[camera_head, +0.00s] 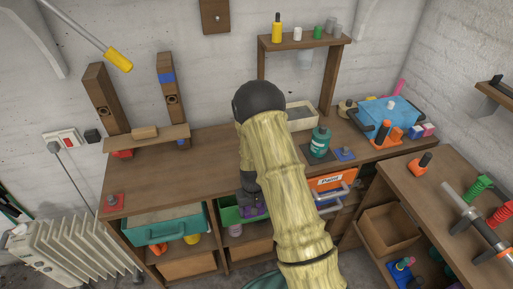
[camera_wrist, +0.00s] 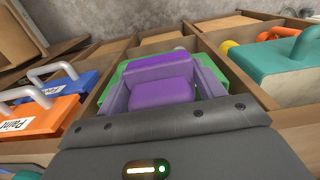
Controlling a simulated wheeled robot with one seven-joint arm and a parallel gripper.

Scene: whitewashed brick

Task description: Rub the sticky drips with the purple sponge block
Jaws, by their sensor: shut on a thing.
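The purple sponge block (camera_wrist: 162,93) is between the fingers of my gripper (camera_wrist: 160,80) in the wrist view. My gripper is shut on it. Behind and around the block is a green bin or tray (camera_wrist: 213,66) in a wooden compartment. In the head view my gripper (camera_head: 249,192) reaches down at the front of the workbench, and a bit of purple (camera_head: 254,209) shows beside the green bin (camera_head: 229,214). My arm hides much of this spot. I cannot make out any sticky drips in either view.
The wooden workbench (camera_head: 210,165) has a clear stretch left of my arm. A teal drawer (camera_head: 174,229) is left of the green bin. An orange paint drawer (camera_head: 327,185) is to its right. A green bottle (camera_head: 319,142) and a blue crate (camera_head: 387,112) stand on the right side.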

